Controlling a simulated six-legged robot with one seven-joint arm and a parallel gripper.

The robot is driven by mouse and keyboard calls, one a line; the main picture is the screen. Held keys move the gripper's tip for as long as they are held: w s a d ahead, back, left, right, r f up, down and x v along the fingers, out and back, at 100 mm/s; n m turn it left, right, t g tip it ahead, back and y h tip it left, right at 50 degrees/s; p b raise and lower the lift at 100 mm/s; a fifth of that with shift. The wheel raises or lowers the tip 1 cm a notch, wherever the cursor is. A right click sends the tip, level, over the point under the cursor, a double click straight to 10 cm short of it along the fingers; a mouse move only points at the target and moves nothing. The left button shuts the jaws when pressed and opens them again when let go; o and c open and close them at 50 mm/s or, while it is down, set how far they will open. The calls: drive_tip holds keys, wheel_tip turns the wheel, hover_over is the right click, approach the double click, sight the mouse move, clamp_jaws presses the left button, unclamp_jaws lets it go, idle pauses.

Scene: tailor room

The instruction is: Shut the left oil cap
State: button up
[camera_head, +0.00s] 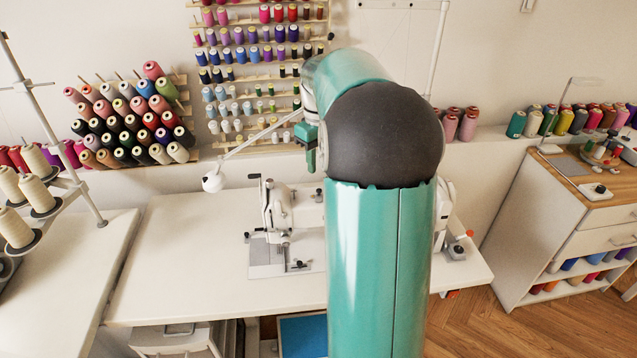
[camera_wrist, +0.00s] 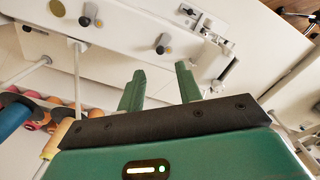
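The white sewing machine (camera_head: 281,209) stands on the white table, its middle hidden behind my arm in the head view. Its white body (camera_wrist: 120,50) fills the upper part of the wrist view, tilted. On it are a yellowish disc (camera_wrist: 57,8), a dark knob with a grey disc (camera_wrist: 163,42) and small metal fittings. I cannot tell for sure which of these is the left oil cap. My gripper (camera_wrist: 160,88) is open and empty, its two green fingers apart and pointing at the machine body. In the head view it shows only partly, above the machine.
The white table (camera_head: 180,270) is bare to the left of the machine. A white lamp (camera_head: 213,182) reaches over its back. Thread racks (camera_head: 130,120) stand along the wall. A spool stand (camera_head: 50,190) is at far left, and a wooden-topped cabinet (camera_head: 560,225) at right.

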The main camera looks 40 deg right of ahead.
sight(319, 195)
wheel_tip(319, 195, down, 8)
drive_tip(key=shift+r, duration=0.15)
clamp_jaws()
